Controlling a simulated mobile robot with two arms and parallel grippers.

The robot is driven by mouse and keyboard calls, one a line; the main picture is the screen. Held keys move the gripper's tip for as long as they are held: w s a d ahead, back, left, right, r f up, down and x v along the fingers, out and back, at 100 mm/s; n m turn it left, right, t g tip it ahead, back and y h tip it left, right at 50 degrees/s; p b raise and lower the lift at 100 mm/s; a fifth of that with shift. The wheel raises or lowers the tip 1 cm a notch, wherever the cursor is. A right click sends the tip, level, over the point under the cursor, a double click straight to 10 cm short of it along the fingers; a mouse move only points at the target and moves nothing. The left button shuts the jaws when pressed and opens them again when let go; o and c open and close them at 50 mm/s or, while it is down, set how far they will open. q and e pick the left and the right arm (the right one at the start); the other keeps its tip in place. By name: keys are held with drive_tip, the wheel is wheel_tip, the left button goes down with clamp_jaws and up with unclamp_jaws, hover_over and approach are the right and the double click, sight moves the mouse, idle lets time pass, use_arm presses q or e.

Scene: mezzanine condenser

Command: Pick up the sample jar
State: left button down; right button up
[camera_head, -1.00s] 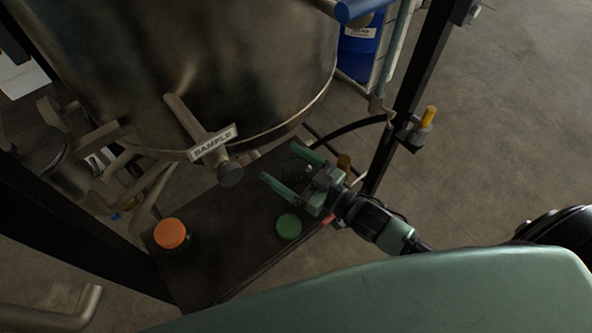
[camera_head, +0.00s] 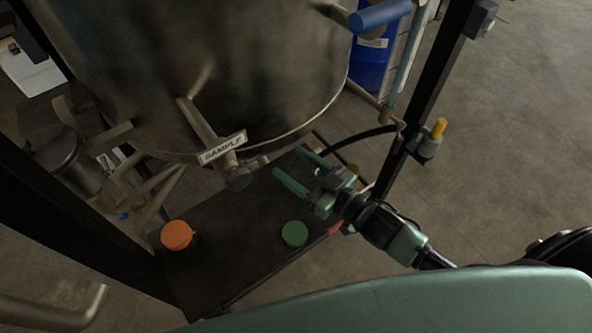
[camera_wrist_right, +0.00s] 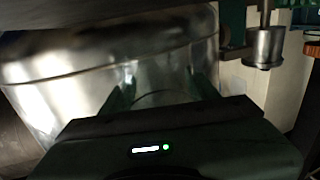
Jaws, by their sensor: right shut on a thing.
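My right gripper (camera_head: 289,161) is over the far right end of the dark shelf, below the big metal vessel. In the right wrist view its two green fingers (camera_wrist_right: 160,88) are on either side of a clear glass jar (camera_wrist_right: 163,99), which appears to be the sample jar. The jar is see-through and hard to make out in the head view. I cannot tell whether its base is touching the shelf. My left gripper is not in view.
The vessel (camera_head: 250,75) has a spout labelled SAMPLE (camera_head: 222,148) just left of my right gripper. An orange lid (camera_head: 177,235) and a green lid (camera_head: 294,234) are on the shelf (camera_head: 235,240). A dark post (camera_head: 425,105) stands to the right.

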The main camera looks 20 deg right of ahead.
wheel_tip(320, 180, up, 17)
drive_tip(key=s+d+f+m+t+h, duration=0.1)
drive_tip(key=d+f+m+t+h, duration=0.2)
drive_tip(key=d+f+m+h, duration=0.45)
drive_tip(key=s+h, duration=0.2)
drive_tip(key=s, duration=0.6)
drive_tip(key=shift+a+f+n, duration=0.25)
drive_tip(key=shift+a+n, duration=0.05)
drive_tip(key=shift+n, duration=0.15)
drive_tip(key=shift+s, duration=0.15)
